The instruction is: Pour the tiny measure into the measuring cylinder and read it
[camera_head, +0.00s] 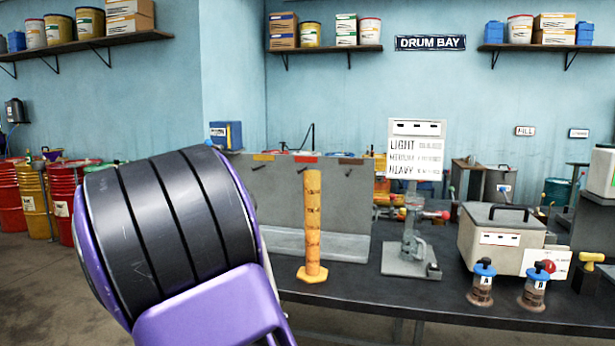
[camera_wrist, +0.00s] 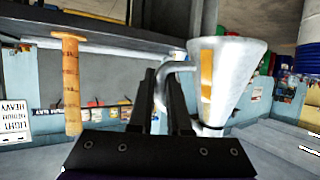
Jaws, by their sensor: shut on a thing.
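The measuring cylinder (camera_head: 313,225) is a tall amber tube with dark marks on a wide foot, upright on the dark bench. It also shows upside down at the left of the wrist view (camera_wrist: 72,88). The tiny measure (camera_wrist: 228,75) is a pale metal cone with an orange strip and a side handle. My gripper (camera_wrist: 168,80) is shut on that handle, in the wrist view. The measure's wide end is toward the bench side, so it looks roughly upright, apart from the cylinder. Its contents are hidden. In the head view my arm covers the gripper and measure.
A grey stand with a LIGHT, MEDIUM, HEAVY sign (camera_head: 415,160) is right of the cylinder. A grey box (camera_head: 500,240) and two blue-capped jars (camera_head: 482,283) (camera_head: 534,287) stand farther right. A grey panel (camera_head: 345,205) stands behind the cylinder. Drums (camera_head: 66,195) stand left.

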